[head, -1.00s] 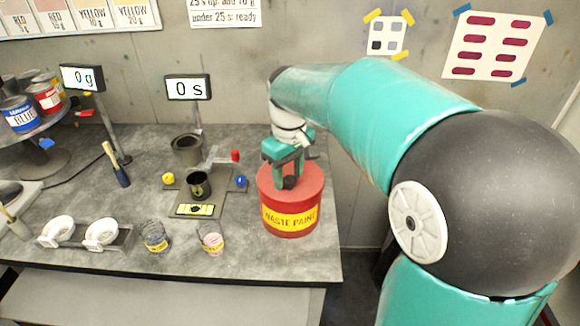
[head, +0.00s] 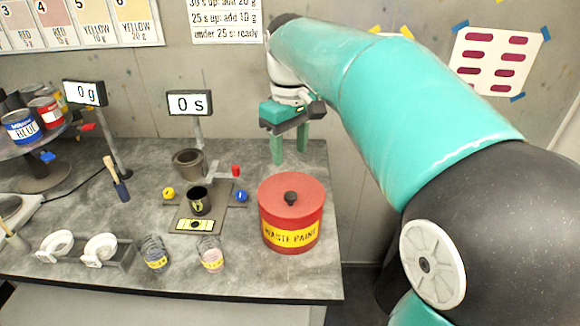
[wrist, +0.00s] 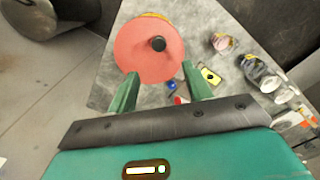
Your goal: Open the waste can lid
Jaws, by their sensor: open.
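The red waste can (head: 290,238), labelled "WASTE PAINT", stands upright on the right end of the bench. Its red lid (head: 275,192) sits flat on top and looks closed, with a black knob (head: 291,198) at its middle. The lid (wrist: 135,55) and knob (wrist: 158,44) also show in the wrist view, beyond my fingertips. My gripper (head: 290,158) is above and behind the can in the head view, with its two green fingers apart and nothing between them. The fingers (wrist: 160,82) also show spread in the wrist view.
Left of the can, a black cup (head: 200,203) stands among small coloured knobs. A grey pot (head: 187,162) and a timer display (head: 189,103) are behind. The bench ends just right of the can.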

